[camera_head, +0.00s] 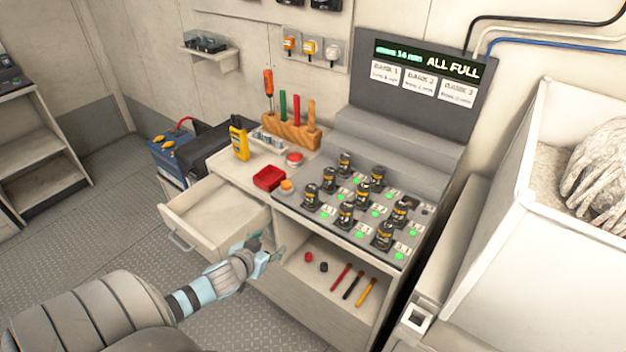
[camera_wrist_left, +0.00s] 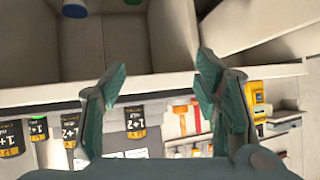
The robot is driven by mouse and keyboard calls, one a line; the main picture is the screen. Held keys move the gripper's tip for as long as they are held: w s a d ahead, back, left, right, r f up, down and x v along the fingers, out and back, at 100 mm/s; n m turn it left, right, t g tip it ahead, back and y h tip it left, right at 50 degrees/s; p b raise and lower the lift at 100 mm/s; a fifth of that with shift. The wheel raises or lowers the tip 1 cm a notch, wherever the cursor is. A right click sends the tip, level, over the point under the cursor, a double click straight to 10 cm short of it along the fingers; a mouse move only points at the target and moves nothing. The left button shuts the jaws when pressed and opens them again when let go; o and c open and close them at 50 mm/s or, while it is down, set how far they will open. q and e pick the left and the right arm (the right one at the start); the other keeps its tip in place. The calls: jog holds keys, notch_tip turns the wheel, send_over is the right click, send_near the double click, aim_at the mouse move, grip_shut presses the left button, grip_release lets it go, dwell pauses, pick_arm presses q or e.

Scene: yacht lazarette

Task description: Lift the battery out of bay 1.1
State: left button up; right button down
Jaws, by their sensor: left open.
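A dark charging station (camera_head: 405,222) holds several upright black batteries with orange bands, in rows with small labels and green lights. The front-left battery (camera_head: 311,196) seems to be the one in bay 1.1, but its label is too small to read surely. My left gripper (camera_head: 266,254) is open and empty, below and in front of the station, beside the open drawer. In the left wrist view, the gripper (camera_wrist_left: 162,66) has its fingers wide apart with nothing between them. Several batteries (camera_wrist_left: 135,122) appear upside down there, apart from the fingers. My right gripper is not in view.
The open drawer (camera_head: 215,215) juts out left of my gripper. A shelf below the station holds red, black and yellow tools (camera_head: 352,284). A white bin (camera_head: 490,270) stands right.

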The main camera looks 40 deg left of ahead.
aim_at(309, 192)
pick_arm(q)
jog(key=w+d+r+t+p, duration=0.1)
jog(key=w+d+r+t, duration=0.2)
jog(key=r, duration=1)
jog(key=shift+h, duration=0.4)
jog(key=b+x, duration=0.1)
jog(key=x, duration=0.4)
jog(key=b+x, duration=0.2)
jog(key=x, duration=0.3)
jog(key=d+b+x, duration=0.1)
jog(key=x, duration=0.4)
jog(key=shift+w+r, duration=0.25)
jog(key=shift+w, duration=0.05)
grip_shut()
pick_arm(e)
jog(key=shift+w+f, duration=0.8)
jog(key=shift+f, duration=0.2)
